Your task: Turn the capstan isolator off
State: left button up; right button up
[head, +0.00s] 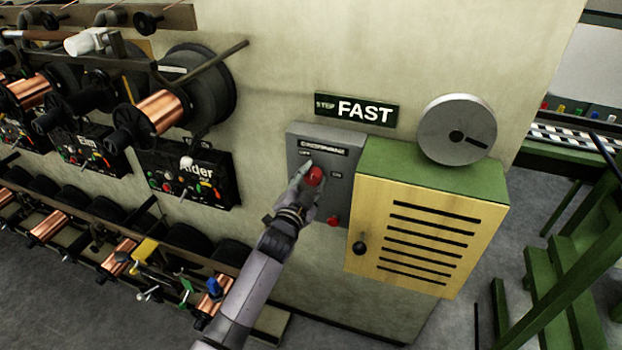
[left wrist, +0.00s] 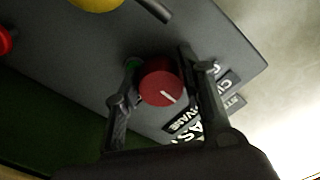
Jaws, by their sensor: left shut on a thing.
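The isolator is a grey box (head: 347,153) on the wall, with a label strip across its top and small marks that look like OFF and ON. Its red rotary knob (head: 315,175) sits below the strip. My left gripper (head: 306,180) reaches it from below left. In the left wrist view the knob (left wrist: 160,86) lies between the two fingers of the left gripper (left wrist: 163,92), which is shut on it. The knob's white pointer line slants toward the lower right in that view. The gripper partly hides the box face. My right gripper is not in view.
A yellow-fronted slotted cabinet (head: 420,235) with a green top stands close to the right, with a grey disc (head: 457,130) above. A red button (head: 333,221) sits low on the box. Copper spools (head: 150,122) fill the left.

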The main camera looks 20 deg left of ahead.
pick_arm(q)
jog(key=shift+f+n, duration=0.1)
jog(key=shift+n, duration=0.5)
jog(key=o, duration=1.2)
jog(key=shift+s, duration=0.1)
jog(key=s, duration=1.2)
jog(key=shift+a, duration=0.2)
jog(key=shift+w, duration=0.1)
